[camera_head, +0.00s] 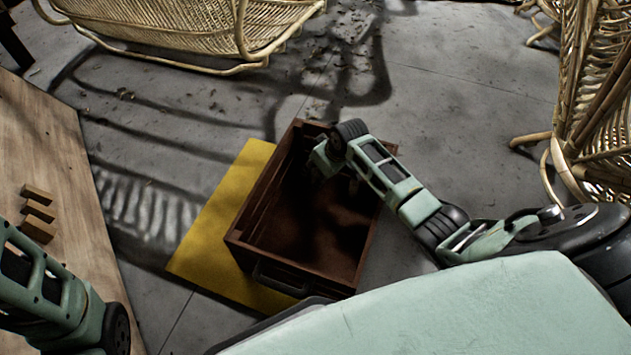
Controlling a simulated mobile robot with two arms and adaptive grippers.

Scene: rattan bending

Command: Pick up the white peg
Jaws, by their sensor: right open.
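I cannot make out a white peg anywhere in the head view. My right arm reaches from the right over a dark brown wooden box (268,205), and my right gripper (352,186) points down into its far end. The gripper is open. Its fingers are small, dark and partly hidden by my wrist and forearm, so I cannot see whether anything lies between or under them. The inside of the box is in deep shadow. My left arm shows at the lower left, but its gripper is not in view.
The box stands partly on a yellow mat (208,240) on the grey floor (450,110). A wooden table (70,170) at the left holds small wooden blocks (38,212). Rattan furniture stands at the back (180,25) and right (590,120). The floor behind the box is mostly clear.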

